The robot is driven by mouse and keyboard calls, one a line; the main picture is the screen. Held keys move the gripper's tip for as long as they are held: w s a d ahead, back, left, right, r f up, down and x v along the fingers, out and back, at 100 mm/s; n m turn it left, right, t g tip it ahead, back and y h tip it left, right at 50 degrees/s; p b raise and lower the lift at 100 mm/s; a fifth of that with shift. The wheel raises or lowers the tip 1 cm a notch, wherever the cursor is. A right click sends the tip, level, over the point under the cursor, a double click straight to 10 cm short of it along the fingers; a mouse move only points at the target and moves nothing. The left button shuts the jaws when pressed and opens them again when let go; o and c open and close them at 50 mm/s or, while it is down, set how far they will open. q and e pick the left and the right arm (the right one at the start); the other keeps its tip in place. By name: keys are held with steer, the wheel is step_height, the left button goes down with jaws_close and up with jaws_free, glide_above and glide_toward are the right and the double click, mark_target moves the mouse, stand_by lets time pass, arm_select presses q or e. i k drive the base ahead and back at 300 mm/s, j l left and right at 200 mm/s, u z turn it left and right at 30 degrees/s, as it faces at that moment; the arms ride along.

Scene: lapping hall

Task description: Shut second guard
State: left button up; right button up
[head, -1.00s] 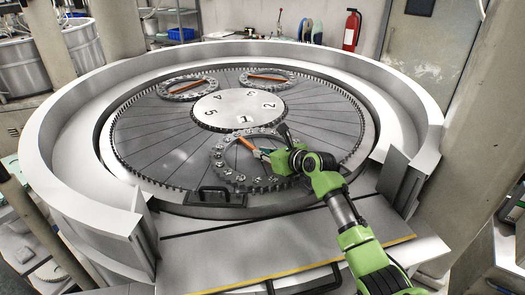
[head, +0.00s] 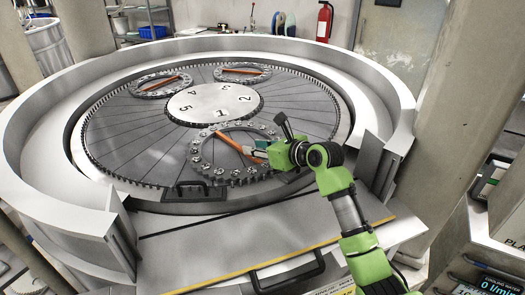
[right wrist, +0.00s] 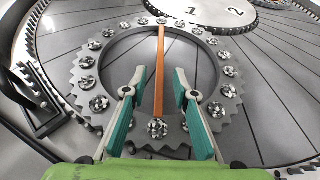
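The round lapping machine has a high pale curved wall (head: 38,190) with a gap at its front. A flat grey front panel (head: 215,243) with a yellow edge and a black handle (head: 288,274) lies across that gap. No label shows which part is the second guard. My right gripper (head: 258,151) is over the front toothed carrier ring (head: 203,166). In the right wrist view its teal-padded fingers (right wrist: 160,80) are apart, with an orange bar (right wrist: 160,60) showing between them; I cannot tell whether they touch it. My left gripper is out of view.
Two more carrier rings (head: 143,88) (head: 262,76) with orange bars lie at the back around a numbered centre disc (head: 214,100). A second black handle (head: 193,188) sits at the plate's front edge. A concrete pillar (head: 455,130) and a control cabinet (head: 490,240) stand right.

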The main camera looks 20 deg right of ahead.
mark_target(191, 257)
steer(key=k+l, duration=0.25)
steer(key=k, duration=0.2)
steer(key=k+l, duration=0.25)
steer(key=k, duration=0.25)
steer(key=k+l, duration=0.25)
steer(key=k, duration=0.2)
